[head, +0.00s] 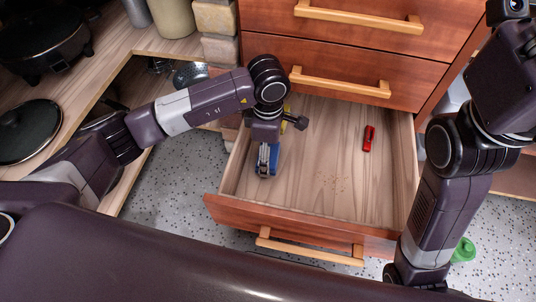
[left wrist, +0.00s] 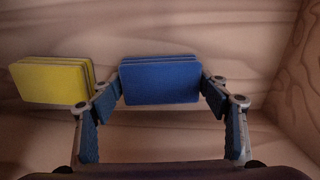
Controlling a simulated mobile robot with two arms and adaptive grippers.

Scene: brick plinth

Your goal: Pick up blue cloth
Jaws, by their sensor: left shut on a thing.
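The blue cloth (left wrist: 160,82) is a flat, folded block seen in the left wrist view, just above the wooden drawer bottom or resting on it; I cannot tell which. My left gripper (left wrist: 161,90) has a finger at each side of it and is shut on it. In the head view my left gripper (head: 267,168) points down into the left part of the open drawer (head: 310,213). A yellow cloth (left wrist: 50,82) lies just left of the blue one, close to the left finger. My right gripper is not in view; only its arm shows at the right.
A small red object (head: 369,138) lies in the right part of the drawer. The drawer's walls surround the gripper. Closed drawers (head: 345,55) rise behind. A green object (head: 463,250) is on the floor at the right.

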